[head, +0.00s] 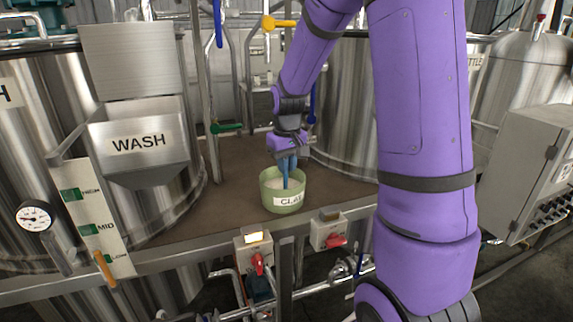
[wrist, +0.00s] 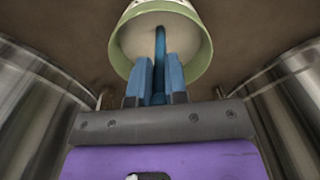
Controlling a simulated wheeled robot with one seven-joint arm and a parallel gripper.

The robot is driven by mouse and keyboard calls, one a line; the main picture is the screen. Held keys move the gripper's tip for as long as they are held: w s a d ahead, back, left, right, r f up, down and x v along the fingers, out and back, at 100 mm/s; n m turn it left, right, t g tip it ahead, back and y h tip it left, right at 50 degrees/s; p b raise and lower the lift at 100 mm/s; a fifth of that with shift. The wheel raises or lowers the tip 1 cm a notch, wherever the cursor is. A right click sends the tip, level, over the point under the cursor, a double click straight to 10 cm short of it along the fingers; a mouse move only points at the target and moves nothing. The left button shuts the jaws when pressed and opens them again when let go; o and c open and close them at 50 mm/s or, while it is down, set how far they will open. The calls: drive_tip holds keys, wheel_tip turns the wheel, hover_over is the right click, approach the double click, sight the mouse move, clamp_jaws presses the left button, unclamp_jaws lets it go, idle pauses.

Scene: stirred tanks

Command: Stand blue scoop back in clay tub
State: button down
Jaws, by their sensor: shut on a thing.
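The clay tub (head: 270,203) is a pale green round pot with a white label, standing on the brown deck between the tanks. It also shows at the top of the wrist view (wrist: 202,62), with pale material inside. The blue scoop (head: 286,181) is upright, its lower part inside the tub; in the wrist view its handle (wrist: 160,45) runs into the tub's opening. My gripper (head: 287,163) is directly above the tub with its blue fingers shut on the scoop's handle. The fingers show in the wrist view (wrist: 158,85). The scoop's lower end is hidden.
A steel WASH hopper (head: 140,140) stands left of the tub, before a large tank. Two switch boxes with red handles, one lit (head: 254,245) and one unlit (head: 328,231), are on the rail in front. A grey control cabinet (head: 535,170) is at right. Deck around the tub is clear.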

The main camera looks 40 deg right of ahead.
drive_tip(key=shift+f, duration=0.1)
drive_tip(key=c, duration=1.1)
unclamp_jaws()
drive_tip(key=shift+c, duration=0.2)
wheel_tip(320, 180, up, 12)
drive_tip(key=shift+s+f, duration=0.15)
drive_tip(key=shift+f, duration=0.1)
drive_tip(key=s+a+r+t, duration=0.1)
drive_tip(key=s+a, duration=0.3)
drive_tip(key=s, duration=0.4)
drive_tip(key=s+a+r+t, duration=0.2)
drive_tip(key=s+a+r, duration=0.1)
drive_tip(key=s, duration=0.5)
drive_tip(key=s+a+r+n+t, duration=0.1)
drive_tip(key=s+a+r+t, duration=0.1)
drive_tip(key=s+a, duration=0.3)
drive_tip(key=s, duration=0.3)
drive_tip(key=shift+a, duration=0.15)
